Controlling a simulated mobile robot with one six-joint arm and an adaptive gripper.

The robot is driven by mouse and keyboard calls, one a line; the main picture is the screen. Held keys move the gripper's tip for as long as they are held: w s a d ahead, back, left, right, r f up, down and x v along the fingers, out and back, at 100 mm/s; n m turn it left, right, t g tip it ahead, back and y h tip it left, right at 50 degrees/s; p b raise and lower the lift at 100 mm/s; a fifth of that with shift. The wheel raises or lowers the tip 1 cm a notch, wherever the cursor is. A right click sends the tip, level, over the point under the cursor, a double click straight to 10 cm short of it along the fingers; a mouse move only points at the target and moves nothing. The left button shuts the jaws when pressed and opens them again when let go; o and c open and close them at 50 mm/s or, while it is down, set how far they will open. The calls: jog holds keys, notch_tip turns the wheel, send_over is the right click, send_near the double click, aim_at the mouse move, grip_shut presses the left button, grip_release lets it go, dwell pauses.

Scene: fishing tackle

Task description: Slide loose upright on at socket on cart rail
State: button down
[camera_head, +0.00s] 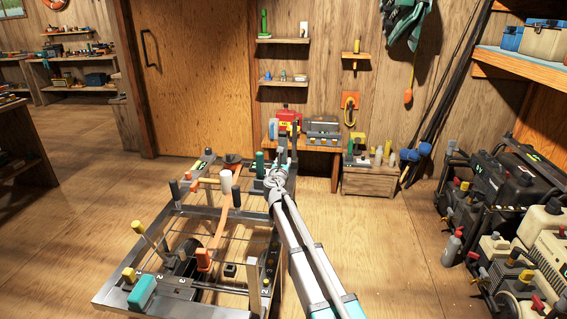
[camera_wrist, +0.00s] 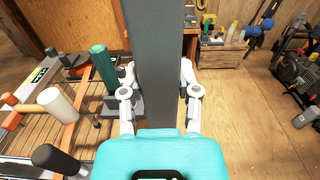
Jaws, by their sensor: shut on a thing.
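My gripper (camera_wrist: 158,92) is shut on a long flat grey upright (camera_wrist: 156,50), one finger on each side of it. In the wrist view the upright runs from the top edge down to my teal gripper body, which hides its near end. In the head view my gripper (camera_head: 279,176) is over the far right corner of the metal cart (camera_head: 110,292), and the upright (camera_head: 294,138) shows as a thin dark post there. The cart's right rail (camera_head: 257,291) has numbered marks. I cannot tell whether the upright touches a socket.
On the cart stand a white-topped handle (camera_head: 225,182), an orange-handled tool (camera_head: 204,258), a teal block (camera_head: 141,293) and a green cylinder (camera_wrist: 103,65) close left of my gripper. A wooden crate (camera_head: 370,181) stands behind. Machines crowd the right; floor between is clear.

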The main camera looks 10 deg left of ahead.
jog(key=shift+f+b, duration=2.65)
jog(key=shift+f, duration=0.1)
jog(key=shift+f+b, duration=3.05)
dwell(0.7)
jog(key=shift+c, duration=1.3)
grip_release()
jog(key=s, duration=1.2)
jog(key=shift+a, duration=0.2)
